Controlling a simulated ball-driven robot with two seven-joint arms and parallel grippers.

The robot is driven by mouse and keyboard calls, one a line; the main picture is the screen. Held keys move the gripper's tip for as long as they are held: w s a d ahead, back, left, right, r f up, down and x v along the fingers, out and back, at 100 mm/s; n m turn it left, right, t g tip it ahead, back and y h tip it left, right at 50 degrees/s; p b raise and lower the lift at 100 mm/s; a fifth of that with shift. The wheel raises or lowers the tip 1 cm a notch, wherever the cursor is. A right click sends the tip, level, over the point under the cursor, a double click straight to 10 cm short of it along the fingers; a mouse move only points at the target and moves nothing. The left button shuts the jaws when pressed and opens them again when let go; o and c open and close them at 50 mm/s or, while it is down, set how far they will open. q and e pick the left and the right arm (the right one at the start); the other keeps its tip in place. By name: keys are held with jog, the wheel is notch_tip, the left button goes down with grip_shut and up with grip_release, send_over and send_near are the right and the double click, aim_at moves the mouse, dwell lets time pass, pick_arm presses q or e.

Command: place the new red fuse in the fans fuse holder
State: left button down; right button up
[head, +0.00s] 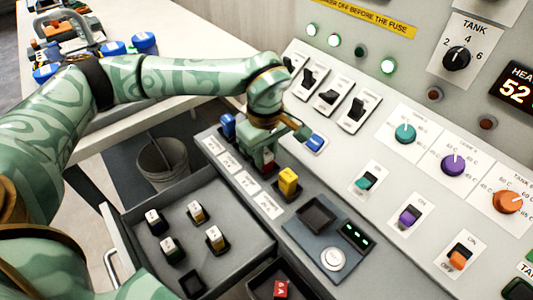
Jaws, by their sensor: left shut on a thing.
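My left gripper (267,160) is over the row of fuse holders on the sloped panel, between the blue fuse (228,127) and the yellow fuse (288,182). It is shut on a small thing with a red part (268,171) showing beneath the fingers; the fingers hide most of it. The gripper covers the holder under it, so I cannot tell whether the red thing is seated in it. My right gripper is not in view.
An open drawer (245,250) holds several pale-topped fuses and an empty dark slot (191,283). A tester (333,259) with a dark recess sits right of the fuse row. Coloured switches and knobs fill the panel at right. A bucket (163,165) stands below.

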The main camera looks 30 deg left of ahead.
aim_at(265, 153)
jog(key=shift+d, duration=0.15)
pick_arm(q)
jog(key=c, duration=1.2)
grip_release()
notch_tip(265, 153, up, 12)
jog(key=p, duration=0.5)
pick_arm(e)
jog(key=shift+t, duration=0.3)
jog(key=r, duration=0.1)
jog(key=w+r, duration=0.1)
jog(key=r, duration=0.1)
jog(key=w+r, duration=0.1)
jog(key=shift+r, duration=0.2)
pick_arm(q)
jog(key=shift+r, duration=0.1)
